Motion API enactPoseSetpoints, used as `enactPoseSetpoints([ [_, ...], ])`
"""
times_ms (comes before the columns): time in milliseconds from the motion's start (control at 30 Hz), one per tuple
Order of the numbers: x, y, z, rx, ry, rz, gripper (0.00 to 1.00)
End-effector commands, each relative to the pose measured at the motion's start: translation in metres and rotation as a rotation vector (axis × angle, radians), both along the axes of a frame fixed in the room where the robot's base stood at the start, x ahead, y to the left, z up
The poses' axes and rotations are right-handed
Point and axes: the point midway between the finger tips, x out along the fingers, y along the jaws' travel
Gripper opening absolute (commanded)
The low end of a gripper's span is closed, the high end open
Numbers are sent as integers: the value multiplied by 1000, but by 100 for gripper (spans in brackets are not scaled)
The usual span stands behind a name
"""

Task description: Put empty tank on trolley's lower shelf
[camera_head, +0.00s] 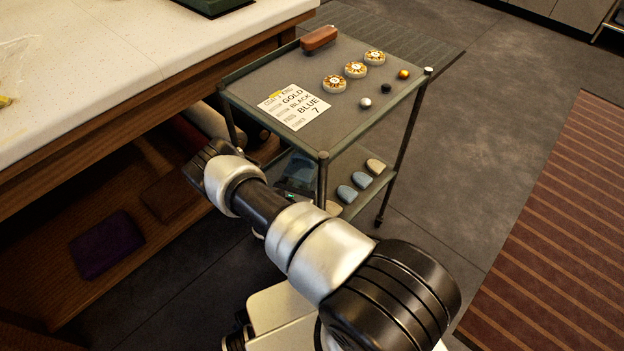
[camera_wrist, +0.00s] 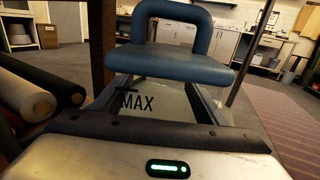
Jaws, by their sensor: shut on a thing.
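The tank (camera_wrist: 138,102) is clear, with a black MAX mark and a blue top with a looped handle (camera_wrist: 170,66). In the wrist view my gripper (camera_wrist: 160,84) is shut on it; the exact contact is partly hidden. In the head view the tank (camera_head: 298,169) shows small and dark beneath the trolley's top, left of its near leg, partly behind my arm. The trolley's lower shelf (camera_head: 349,208) shows at its right part. I cannot tell whether the tank rests on the shelf or hangs above it. Its inside shows no clear liquid.
Blue and beige pads (camera_head: 361,180) occupy the lower shelf's right side. The trolley's top (camera_head: 310,73) carries a label card, reels, small knobs and a brown-handled item. Fabric rolls (camera_wrist: 30,95) lie close at left under the wooden table (camera_head: 150,75). The trolley's legs and top closely bound the gap.

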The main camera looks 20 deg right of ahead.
Motion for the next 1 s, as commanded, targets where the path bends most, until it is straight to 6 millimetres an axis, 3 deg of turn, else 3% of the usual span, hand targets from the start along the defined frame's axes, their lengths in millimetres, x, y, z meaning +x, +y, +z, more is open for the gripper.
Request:
enactPoseSetpoints([
  [433, 0, 0, -52, 1, -2, -1, 33],
  [833, 0, 0, -57, -1, -1, 1, 33],
  [867, 0, 0, -57, 0, 0, 0, 71],
  [933, 0, 0, -56, 0, 0, 0, 83],
  [1000, 0, 0, -56, 0, 0, 0, 85],
])
